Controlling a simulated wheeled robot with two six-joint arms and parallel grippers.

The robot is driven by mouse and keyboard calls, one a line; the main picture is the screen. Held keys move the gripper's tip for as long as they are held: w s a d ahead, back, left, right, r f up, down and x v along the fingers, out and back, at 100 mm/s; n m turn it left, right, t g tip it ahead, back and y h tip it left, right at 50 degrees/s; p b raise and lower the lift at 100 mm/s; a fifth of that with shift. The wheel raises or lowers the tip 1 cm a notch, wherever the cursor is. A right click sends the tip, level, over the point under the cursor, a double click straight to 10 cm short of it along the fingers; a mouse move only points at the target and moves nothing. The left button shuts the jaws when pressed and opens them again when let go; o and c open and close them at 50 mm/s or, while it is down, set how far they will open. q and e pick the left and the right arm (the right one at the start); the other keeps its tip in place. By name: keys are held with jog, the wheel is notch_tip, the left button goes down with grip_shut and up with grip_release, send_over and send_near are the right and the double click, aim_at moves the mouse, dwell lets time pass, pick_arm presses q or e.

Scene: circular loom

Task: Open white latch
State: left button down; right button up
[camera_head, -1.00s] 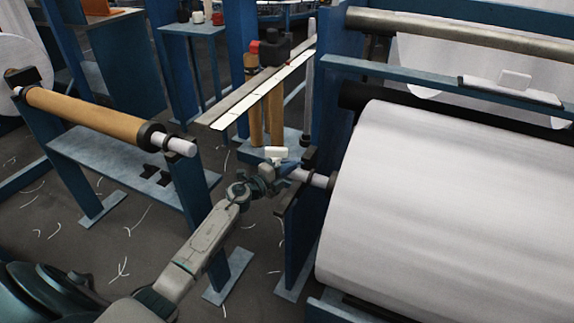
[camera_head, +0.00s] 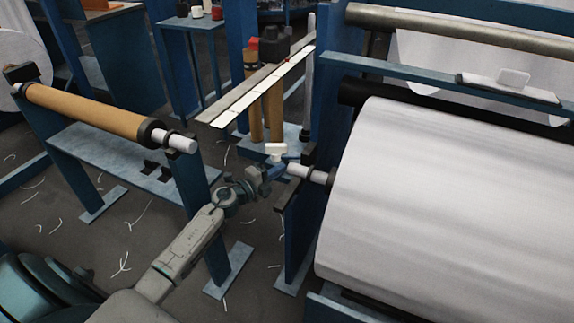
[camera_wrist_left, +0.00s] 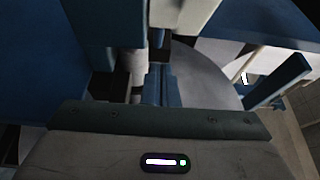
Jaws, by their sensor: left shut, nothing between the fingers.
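The large white roll (camera_head: 440,200) lies on the blue stand at the right. Its pale shaft end (camera_head: 306,172) sticks out to the left through a blue upright, with a dark latch piece (camera_head: 309,154) at the upright's top. My left gripper (camera_head: 284,166) is beside the shaft end and the latch piece. Its fingers are shut and empty, and they also show in the left wrist view (camera_wrist_left: 160,85) beside a pale shaft (camera_wrist_left: 138,72). I cannot tell whether the fingers touch the latch piece. My right gripper is out of view.
A brown roll (camera_head: 90,112) rests on a blue stand at the left. A long flat rail (camera_head: 262,88) passes behind my gripper near brown posts. Blue uprights (camera_head: 298,235) hem in the gripper's right. The floor between the stands is open, with thread scraps.

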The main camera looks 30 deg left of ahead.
aim_at(290, 168)
pick_arm(q)
jog(key=v, duration=0.5)
jog(key=shift+n+y, duration=0.4)
jog(key=shift+y, duration=0.2)
jog(key=x, duration=0.6)
jog(key=b+x, duration=0.1)
jog(key=x, duration=0.3)
jog(key=shift+d+r, duration=0.2)
jog(key=shift+d, duration=0.15)
jog(key=shift+r, duration=0.1)
jog(key=shift+w+r, duration=0.1)
jog(key=shift+w+d+p, duration=0.1)
jog(key=shift+w+p, duration=0.15)
jog(key=shift+p, duration=0.15)
